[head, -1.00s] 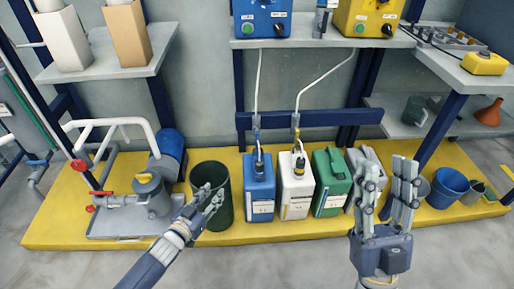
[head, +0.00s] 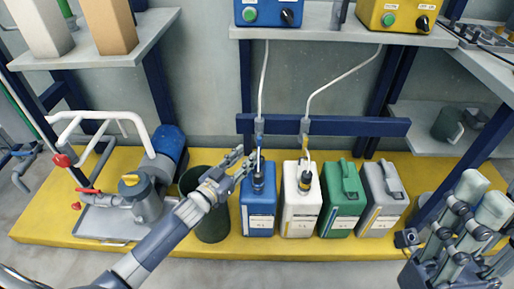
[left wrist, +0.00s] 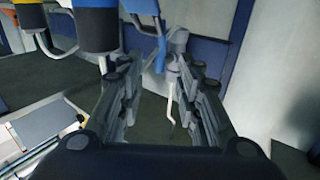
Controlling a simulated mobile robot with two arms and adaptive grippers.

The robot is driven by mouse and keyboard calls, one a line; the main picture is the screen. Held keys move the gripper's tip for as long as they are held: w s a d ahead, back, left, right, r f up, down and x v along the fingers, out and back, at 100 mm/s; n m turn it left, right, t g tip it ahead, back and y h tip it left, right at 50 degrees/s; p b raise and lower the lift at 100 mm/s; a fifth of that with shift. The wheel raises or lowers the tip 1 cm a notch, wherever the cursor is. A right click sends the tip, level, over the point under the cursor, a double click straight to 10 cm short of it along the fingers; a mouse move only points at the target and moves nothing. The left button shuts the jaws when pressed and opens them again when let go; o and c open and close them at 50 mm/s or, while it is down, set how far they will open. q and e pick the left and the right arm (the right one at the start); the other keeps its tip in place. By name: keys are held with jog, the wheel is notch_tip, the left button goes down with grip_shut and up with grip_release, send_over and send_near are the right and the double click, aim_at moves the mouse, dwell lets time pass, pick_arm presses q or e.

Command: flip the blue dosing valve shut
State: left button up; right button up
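The blue dosing valve (head: 259,126) sits on the dark blue rail above the blue jug (head: 258,212), with a white tube running through it. In the left wrist view, its blue lever (left wrist: 160,52) hangs down beside a grey fitting on the rail. My left gripper (head: 243,160) is open and empty, just below and left of the valve. In the left wrist view, its open fingers (left wrist: 152,76) lie either side of the lever's line, with no visible contact. My right gripper (head: 482,192) is open and empty at the lower right, far from the valve.
White (head: 299,212), green (head: 342,210) and grey (head: 382,208) jugs stand right of the blue one. A dark green bin (head: 212,226) is under my left gripper. The shelf (head: 340,34) with blue and yellow pump boxes is above the rail (head: 360,127).

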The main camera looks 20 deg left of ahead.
aim_at(258, 145)
pick_arm(q)
jog(key=shift+b+x, duration=1.05)
jog(key=shift+x, duration=2.4)
grip_shut()
